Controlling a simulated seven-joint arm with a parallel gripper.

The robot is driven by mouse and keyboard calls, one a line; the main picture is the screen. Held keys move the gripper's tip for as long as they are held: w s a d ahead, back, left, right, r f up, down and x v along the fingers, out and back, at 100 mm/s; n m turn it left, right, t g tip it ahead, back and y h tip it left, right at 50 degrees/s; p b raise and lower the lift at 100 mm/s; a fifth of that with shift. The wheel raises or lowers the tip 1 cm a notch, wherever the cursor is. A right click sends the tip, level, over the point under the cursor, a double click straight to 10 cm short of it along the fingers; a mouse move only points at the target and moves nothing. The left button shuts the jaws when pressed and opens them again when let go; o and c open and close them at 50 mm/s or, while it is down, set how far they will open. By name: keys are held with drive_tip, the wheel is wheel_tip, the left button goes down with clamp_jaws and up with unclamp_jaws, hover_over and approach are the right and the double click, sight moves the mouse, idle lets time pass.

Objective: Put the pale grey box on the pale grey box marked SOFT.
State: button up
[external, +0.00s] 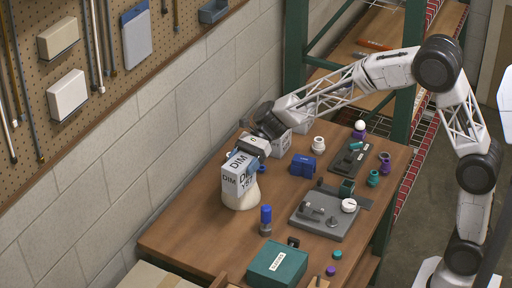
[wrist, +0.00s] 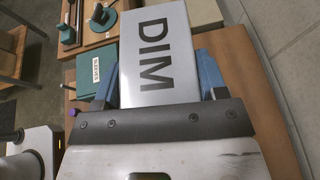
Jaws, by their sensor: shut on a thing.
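My gripper (external: 250,158) is shut on a pale grey box (external: 236,181) marked DIM, near the table's left edge. In the wrist view the box (wrist: 158,48) is between the blue fingers, its DIM face towards the camera. In the external view the box is in front of or over a white rounded object (external: 240,199); I cannot tell whether they touch. Another pale grey box (external: 283,146) stands behind my gripper, partly hidden by my arm. Its marking is not readable, so I cannot confirm that it says SOFT.
A green labelled box (external: 277,263) is at the table's front. A blue-topped cylinder (external: 266,220), a grey plate with parts (external: 325,228), a blue block (external: 303,165) and a white ring-like part (external: 319,144) stand to the right. A block wall borders the left side.

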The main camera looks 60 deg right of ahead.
drive_tip(key=s+d+m+t+h, duration=0.1)
drive_tip(key=s+d+m+t, duration=0.2)
drive_tip(key=d, duration=1)
drive_tip(key=s+d+m+t+h, duration=0.2)
drive_tip(key=d, duration=1.2)
drive_tip(key=s+d+m+t+h, duration=0.1)
drive_tip(key=s+d+m+t, duration=0.2)
drive_tip(key=d, duration=1)
drive_tip(key=f, duration=0.5)
drive_tip(key=shift+a, duration=0.25)
drive_tip(key=shift+w, duration=0.1)
drive_tip(key=w+d, duration=0.2)
drive_tip(key=w, duration=0.5)
drive_tip(key=w+d+f, duration=0.1)
drive_tip(key=w+d, duration=0.2)
drive_tip(key=w, duration=0.5)
drive_tip(key=shift+f, duration=0.3)
drive_tip(key=shift+d+f, duration=0.1)
drive_tip(key=shift+f, duration=1.65)
drive_tip(key=shift+f, duration=0.15)
